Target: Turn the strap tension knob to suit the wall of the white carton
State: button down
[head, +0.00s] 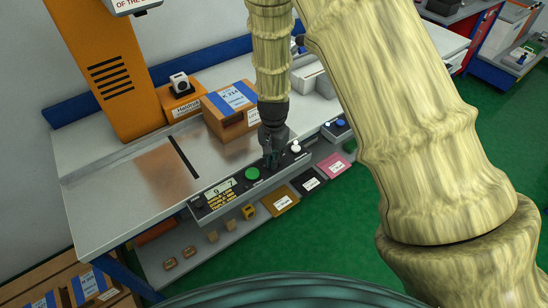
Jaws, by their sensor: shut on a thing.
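A long dark control panel (222,200) runs along the bench's front edge. It has a display (220,189) that appears to read 9 7, a large green button (252,174) and a white-topped control (295,147). My gripper (272,160) points down at the panel between the green button and the white-topped control. It is shut on what seems to be the strap tension knob, which the fingers hide. A whitish box (313,84) stands behind, partly covered by my arm; I cannot tell whether it is the white carton.
A brown carton (222,124) with a blue label stands on the bench (100,161) behind my gripper. An orange machine column (105,70) rises at the left. Orange, black and pink (335,166) pieces lie on the shelf below. Green floor is clear in front.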

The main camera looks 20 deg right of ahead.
jog(key=shift+w+r, duration=0.15)
jog(key=shift+w, duration=0.05)
dwell(0.3)
jog(key=c, duration=1.6)
grip_release()
jog(key=shift+o, duration=0.3)
jog(key=shift+s, duration=0.1)
notch_tip(320, 180, up, 12)
